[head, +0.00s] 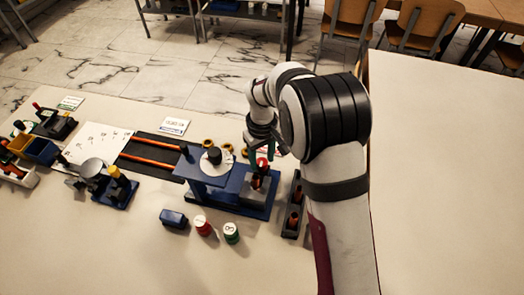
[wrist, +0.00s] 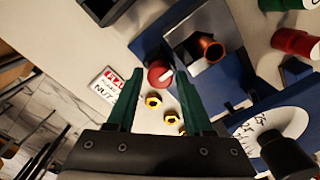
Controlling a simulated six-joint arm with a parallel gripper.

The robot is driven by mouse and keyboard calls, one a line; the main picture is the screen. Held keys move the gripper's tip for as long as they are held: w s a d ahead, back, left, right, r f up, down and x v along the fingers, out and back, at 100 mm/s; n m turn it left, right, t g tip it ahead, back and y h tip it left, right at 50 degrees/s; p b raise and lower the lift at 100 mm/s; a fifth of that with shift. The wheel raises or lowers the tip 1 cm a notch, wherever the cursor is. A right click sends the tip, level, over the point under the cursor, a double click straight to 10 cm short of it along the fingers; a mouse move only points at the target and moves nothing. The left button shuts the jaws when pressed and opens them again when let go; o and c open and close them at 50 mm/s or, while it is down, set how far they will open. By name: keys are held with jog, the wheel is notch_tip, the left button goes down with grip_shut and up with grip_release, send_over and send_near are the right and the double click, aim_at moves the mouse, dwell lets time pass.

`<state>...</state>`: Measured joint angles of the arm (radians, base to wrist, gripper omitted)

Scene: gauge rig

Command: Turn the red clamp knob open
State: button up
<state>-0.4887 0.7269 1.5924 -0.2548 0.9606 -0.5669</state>
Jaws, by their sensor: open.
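The red clamp knob (wrist: 160,74) is round with a pale bar across its top. It stands at the edge of the blue gauge rig (wrist: 238,85) and shows between my green fingertips in the wrist view. In the head view the red knob (head: 262,163) is small and partly covered by my gripper (head: 262,152), which hangs over the blue rig (head: 225,200). My gripper (wrist: 159,80) is open, with one finger on either side of the knob in the picture. I cannot tell whether the fingertips reach down to its height. A copper-coloured cylinder (wrist: 210,48) sits beside the knob.
Yellow nuts (wrist: 153,101) lie near the knob, by a white label card (wrist: 108,85). A white dial (head: 215,160) stands on the rig. Red (head: 203,225) and green (head: 231,232) cylinders and a blue block (head: 173,218) stand in front. A dark holder (head: 294,220) is to the right.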

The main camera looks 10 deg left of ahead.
aim_at(262, 161)
notch_tip(262, 161, up, 16)
jog(key=shift+f, duration=0.2)
jog(key=s+d+r+m, duration=0.35)
jog(key=s+d, duration=0.25)
jog(key=d, duration=0.2)
jog(key=s+d+f+m+y, duration=0.1)
jog(key=s+d+m, duration=0.3)
jog(key=s, duration=0.6)
jog(key=s+d+f+m, duration=0.3)
jog(key=s+d+m, duration=0.2)
jog(key=s, duration=0.5)
jog(key=shift+s+d+f+m+y, duration=0.2)
jog(key=shift+s+d+m+y, duration=0.15)
jog(key=shift+m, duration=0.8)
